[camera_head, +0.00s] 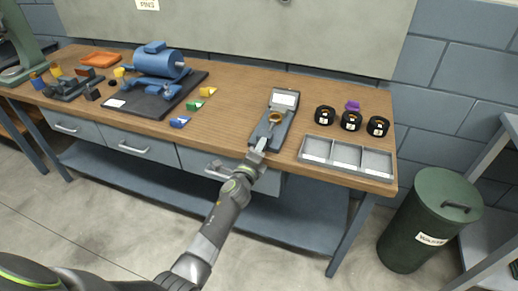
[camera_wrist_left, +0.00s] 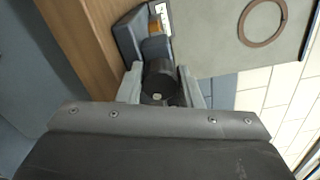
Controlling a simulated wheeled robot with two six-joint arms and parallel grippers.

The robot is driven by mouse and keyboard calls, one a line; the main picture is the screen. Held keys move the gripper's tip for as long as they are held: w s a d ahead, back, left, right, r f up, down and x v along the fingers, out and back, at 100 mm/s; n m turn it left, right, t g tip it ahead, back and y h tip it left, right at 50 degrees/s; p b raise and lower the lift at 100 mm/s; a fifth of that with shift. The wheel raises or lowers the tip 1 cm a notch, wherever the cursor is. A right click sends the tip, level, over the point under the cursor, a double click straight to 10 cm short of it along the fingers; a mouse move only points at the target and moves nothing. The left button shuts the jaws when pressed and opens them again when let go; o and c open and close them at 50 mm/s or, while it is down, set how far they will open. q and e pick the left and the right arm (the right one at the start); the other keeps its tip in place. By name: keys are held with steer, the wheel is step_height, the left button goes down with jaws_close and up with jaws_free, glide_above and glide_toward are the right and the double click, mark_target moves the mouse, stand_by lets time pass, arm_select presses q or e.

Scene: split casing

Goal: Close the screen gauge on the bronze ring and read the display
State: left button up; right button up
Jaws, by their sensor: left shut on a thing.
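The screen gauge (camera_head: 267,130), a dark blue-grey device with a pale display (camera_head: 285,99) at its far end, lies near the table's front edge. The display is too small to read. The bronze ring (camera_head: 276,117) sits on the gauge; whether the jaws touch it, I cannot tell. My left gripper (camera_head: 261,146) is at the gauge's near end. In the left wrist view its fingers (camera_wrist_left: 163,88) are shut on a dark round knob (camera_wrist_left: 158,80). The gauge body (camera_wrist_left: 128,38) and a bit of the ring (camera_wrist_left: 154,26) show beyond it. My right gripper is not in view.
A grey tray with compartments (camera_head: 301,154) and several black round pieces (camera_head: 325,115) are right of the gauge. A blue motor (camera_head: 158,62) on a dark mat (camera_head: 150,107) stands left. A green bin (camera_head: 425,225) stands on the floor at right.

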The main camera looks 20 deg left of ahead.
arm_select(q)
steer(key=shift+f, duration=0.1)
steer(key=o, duration=1)
steer(key=shift+c, duration=0.2)
